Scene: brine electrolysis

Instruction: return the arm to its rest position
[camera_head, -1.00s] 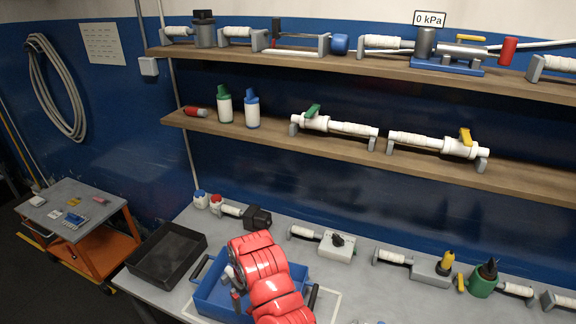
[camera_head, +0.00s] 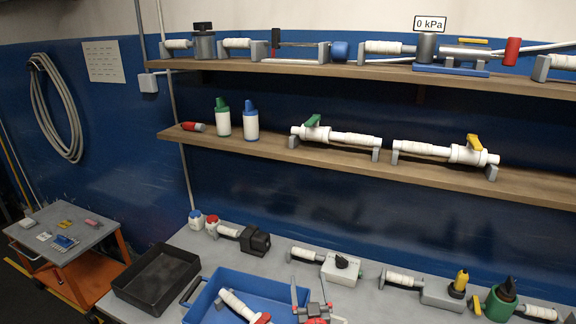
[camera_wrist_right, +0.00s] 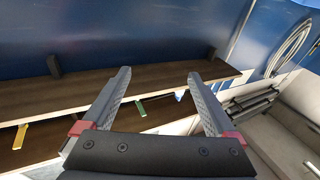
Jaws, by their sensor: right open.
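My right gripper (camera_head: 309,293) shows at the bottom edge of the head view, over the right part of the blue tray (camera_head: 262,284). In the right wrist view its two grey fingers (camera_wrist_right: 158,82) stand wide apart with nothing between them. Most of the right arm is out of the head view. My left gripper is in neither view.
A white-handled piece (camera_head: 236,304) lies in the blue tray. A black tray (camera_head: 157,278) stands to its left on the grey bench. Several devices stand along the bench's back. Two wooden shelves (camera_head: 400,167) hold more apparatus above. A side cart (camera_head: 66,240) stands left.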

